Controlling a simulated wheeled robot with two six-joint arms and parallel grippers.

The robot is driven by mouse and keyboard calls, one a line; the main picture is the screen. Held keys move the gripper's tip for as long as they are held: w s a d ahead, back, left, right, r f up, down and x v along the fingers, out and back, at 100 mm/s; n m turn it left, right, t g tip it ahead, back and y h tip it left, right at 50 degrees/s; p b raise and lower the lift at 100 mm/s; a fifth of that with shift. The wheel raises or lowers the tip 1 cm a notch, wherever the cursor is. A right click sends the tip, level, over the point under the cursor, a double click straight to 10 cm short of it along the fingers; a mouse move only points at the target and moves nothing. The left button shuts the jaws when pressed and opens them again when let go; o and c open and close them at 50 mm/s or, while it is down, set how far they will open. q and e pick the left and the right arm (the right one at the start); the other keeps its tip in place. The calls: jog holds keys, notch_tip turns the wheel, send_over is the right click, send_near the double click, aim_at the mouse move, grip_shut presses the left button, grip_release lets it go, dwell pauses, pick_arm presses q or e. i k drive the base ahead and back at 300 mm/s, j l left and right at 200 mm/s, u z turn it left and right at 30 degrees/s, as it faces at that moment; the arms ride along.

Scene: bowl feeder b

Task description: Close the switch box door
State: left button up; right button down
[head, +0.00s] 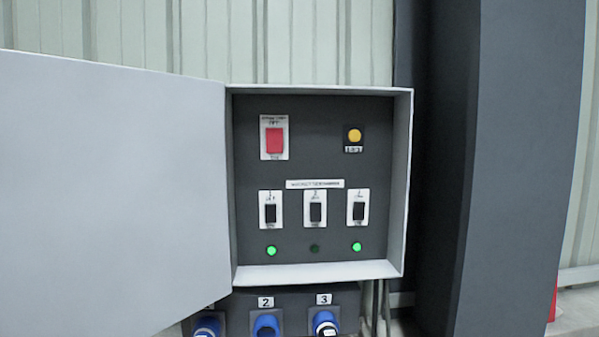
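The grey switch box (408,190) is in the middle of the head view, with its front open. Its door (110,190) is swung wide open to the left, hinged on the box's left side, and runs out of the picture. Inside, the dark panel (315,130) carries a red switch (275,140), a yellow round button (354,135) and three black switches (315,212). Below these, the left lamp (271,251) and right lamp (357,247) are lit green; the middle lamp (314,248) is dark. Neither of my grippers is in view.
Below the box is a socket panel (290,297) with blue connectors (266,324). A dark grey column (520,150) stands to the right. A ribbed light wall (290,40) is behind. Something red (553,303) shows at the lower right.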

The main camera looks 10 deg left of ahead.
aim_at(114, 220)
jog(key=k+j+u, duration=0.2)
jog(key=j, duration=0.25)
jog(key=j+u, duration=0.25)
jog(key=j, duration=0.25)
jog(key=j+u, duration=0.15)
jog(key=j, duration=0.15)
jog(key=i+j+u, duration=0.15)
jog(key=l, duration=0.6)
jog(key=k, duration=0.05)
